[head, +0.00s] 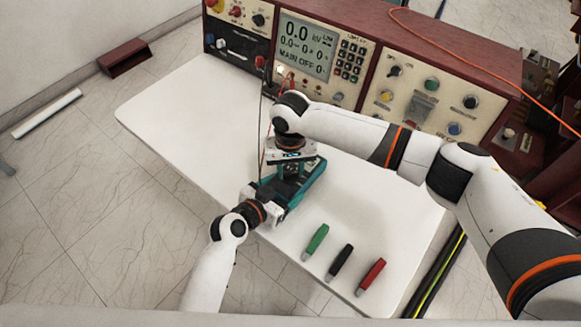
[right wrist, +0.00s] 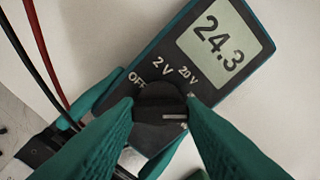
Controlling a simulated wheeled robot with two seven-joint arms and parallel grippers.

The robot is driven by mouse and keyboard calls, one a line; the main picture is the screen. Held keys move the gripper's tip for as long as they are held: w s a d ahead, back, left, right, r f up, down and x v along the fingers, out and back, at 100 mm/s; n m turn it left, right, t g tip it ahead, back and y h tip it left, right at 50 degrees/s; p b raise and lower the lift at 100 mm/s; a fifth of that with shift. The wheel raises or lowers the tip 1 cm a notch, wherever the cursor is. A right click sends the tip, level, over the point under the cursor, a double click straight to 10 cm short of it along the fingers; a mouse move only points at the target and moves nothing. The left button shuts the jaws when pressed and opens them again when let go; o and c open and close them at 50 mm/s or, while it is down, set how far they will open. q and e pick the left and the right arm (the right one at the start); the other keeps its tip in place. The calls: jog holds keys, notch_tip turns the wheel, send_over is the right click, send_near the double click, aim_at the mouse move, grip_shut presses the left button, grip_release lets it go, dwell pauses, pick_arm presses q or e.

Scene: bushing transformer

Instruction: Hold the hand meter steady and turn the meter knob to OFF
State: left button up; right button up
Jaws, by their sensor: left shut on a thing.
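The hand meter (head: 311,187), teal with a dark face, lies at a slant near the table's front edge. In the right wrist view its display (right wrist: 221,41) reads 24.3. The dark round knob (right wrist: 160,103) has a white mark towards the picture's right, away from the OFF label (right wrist: 137,77). My left gripper (head: 263,200) is shut on the meter's near left end. My right gripper (right wrist: 160,108) is over the meter, its teal fingers on either side of the knob; whether they press on it is unclear. The right arm hides part of the meter in the head view.
Green (head: 316,240), black (head: 340,261) and red (head: 370,276) clips lie on the white table (head: 160,115) at the front right. A test console (head: 340,62) stands along the back. Red and black leads run beside the meter. The table's left side is clear.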

jog(key=shift+c, duration=0.9)
jog(key=shift+n, duration=0.4)
jog(key=n, duration=0.5)
jog(key=shift+n, duration=0.3)
jog(key=n, duration=1.3)
jog(key=shift+n, duration=0.3)
jog(key=n, duration=0.3)
jog(key=shift+w, duration=0.1)
pick_arm(q)
jog(key=shift+f, duration=0.1)
pick_arm(e)
jog(key=shift+n, duration=2)
